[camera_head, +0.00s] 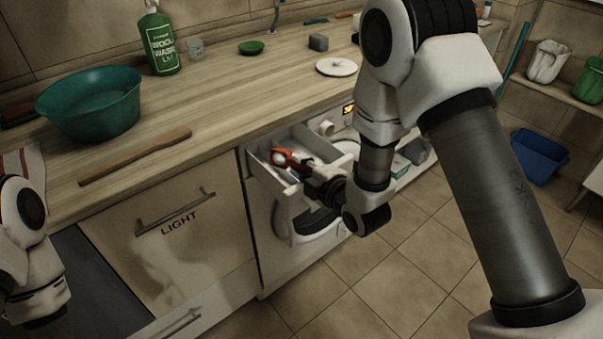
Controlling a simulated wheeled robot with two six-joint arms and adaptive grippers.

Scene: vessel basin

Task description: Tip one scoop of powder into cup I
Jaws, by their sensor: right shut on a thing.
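The detergent drawer (262,172) of the white washing machine is pulled open under the counter. Its compartments, cup I among them, are partly hidden by my gripper, and no compartment mark is legible. My right gripper (308,174) is over the open drawer, shut on a small orange-red thing (281,157) that looks like the scoop. Whether powder is in it is too small to tell. Only part of my left arm shows at the left edge; its gripper is out of view.
A teal basin (92,106), a green wool-wash bottle (160,42), a glass (195,49), a small green dish (251,47), a wooden stick (135,157) and a white lid-like disc (337,67) are on the counter (215,105). A blue bin (538,156) stands on the tiled floor.

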